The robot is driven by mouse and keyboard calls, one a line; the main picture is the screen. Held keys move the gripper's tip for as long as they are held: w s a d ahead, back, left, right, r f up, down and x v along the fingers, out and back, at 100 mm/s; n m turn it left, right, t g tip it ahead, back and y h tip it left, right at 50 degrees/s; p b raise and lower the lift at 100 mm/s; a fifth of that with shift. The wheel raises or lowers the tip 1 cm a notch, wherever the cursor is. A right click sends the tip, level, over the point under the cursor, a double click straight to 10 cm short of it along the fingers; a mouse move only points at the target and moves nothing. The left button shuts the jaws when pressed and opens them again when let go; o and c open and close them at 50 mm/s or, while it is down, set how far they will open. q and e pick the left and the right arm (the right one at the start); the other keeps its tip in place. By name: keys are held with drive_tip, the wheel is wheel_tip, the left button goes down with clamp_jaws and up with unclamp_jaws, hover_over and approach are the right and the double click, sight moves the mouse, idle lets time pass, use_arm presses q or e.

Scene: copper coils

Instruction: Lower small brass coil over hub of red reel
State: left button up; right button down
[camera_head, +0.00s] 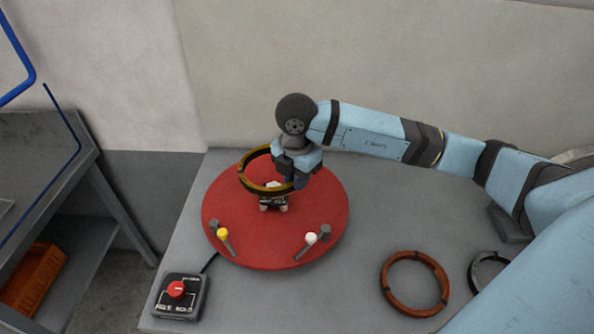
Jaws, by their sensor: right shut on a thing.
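The red reel (270,244) is a round red disc on the grey table. Its small hub (272,203) shows near the middle as a dark block with pale parts. My right gripper (293,180) is shut on the small brass coil (243,180), gripping it at its right side. The coil is a brass ring with dark bands and looks tilted. In the picture it lies above and left of the hub, its lower edge just over the hub's top. I cannot tell its exact height above the reel. My left gripper is not in view.
Posts with a yellow knob (223,233) and a white knob (311,238) stand on the reel. A copper coil (414,312) and a dark ring (474,271) lie at right. A control box with a red knob (178,297) sits front left. An orange bin (33,279) is on a shelf.

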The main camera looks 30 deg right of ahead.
drive_tip(key=b, duration=0.5)
hover_over(297, 215)
wheel_tip(297, 215, down, 8)
drive_tip(key=shift+w+f, duration=0.1)
drive_tip(key=shift+f+b, duration=0.55)
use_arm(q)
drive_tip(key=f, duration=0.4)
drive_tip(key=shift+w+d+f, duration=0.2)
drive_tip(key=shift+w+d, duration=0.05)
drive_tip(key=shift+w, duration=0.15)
use_arm(e)
drive_tip(key=shift+f, duration=0.15)
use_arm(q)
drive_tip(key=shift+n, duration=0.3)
use_arm(e)
drive_tip(key=c, duration=1.1)
unclamp_jaws()
drive_tip(key=shift+o, duration=0.3)
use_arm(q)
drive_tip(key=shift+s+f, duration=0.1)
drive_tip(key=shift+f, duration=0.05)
